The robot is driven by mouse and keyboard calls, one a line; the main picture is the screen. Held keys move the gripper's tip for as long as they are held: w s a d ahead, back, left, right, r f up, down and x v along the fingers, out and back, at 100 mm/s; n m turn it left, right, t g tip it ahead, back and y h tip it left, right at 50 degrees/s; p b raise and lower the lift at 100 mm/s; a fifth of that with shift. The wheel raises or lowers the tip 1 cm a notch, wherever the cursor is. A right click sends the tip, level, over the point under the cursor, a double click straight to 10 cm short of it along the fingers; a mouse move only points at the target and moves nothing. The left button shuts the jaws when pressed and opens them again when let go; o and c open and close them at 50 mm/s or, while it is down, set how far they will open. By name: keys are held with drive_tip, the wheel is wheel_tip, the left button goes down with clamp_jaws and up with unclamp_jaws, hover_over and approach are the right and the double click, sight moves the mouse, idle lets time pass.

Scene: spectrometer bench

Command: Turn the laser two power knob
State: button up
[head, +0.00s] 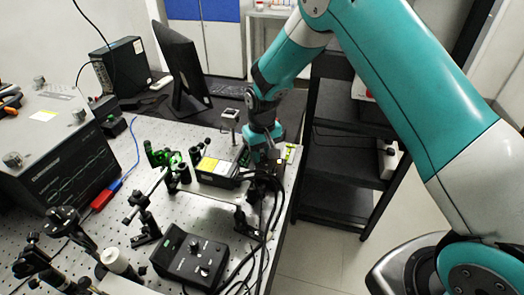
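A small black control box (190,258) with several knobs on its sloped top sits on the optical table near the bottom of the head view. A knob (195,246) shows on its face; the lettering is too small to read, so I cannot tell which laser it serves. A black laser module (218,168) with yellow and white labels stands farther back. My gripper (264,155) points down at the right edge of the table, just right of this module and well behind the control box. Its fingertips are small and partly hidden, so their opening is unclear.
Black cables (268,205) bunch along the table's right edge. Optic mounts (145,220) stand left of the control box. A large instrument (60,150) fills the left side. A monitor (180,65) stands behind. A black shelf rack (345,165) is at right; floor shows beside it.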

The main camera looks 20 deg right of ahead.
clamp_jaws()
drive_tip(key=m+b, duration=0.1)
drive_tip(key=m, duration=0.2)
drive_tip(key=shift+m, duration=0.3)
drive_tip(key=m+b, duration=0.1)
drive_tip(key=m, duration=0.3)
drive_tip(key=shift+m, duration=0.3)
idle(0.5)
unclamp_jaws()
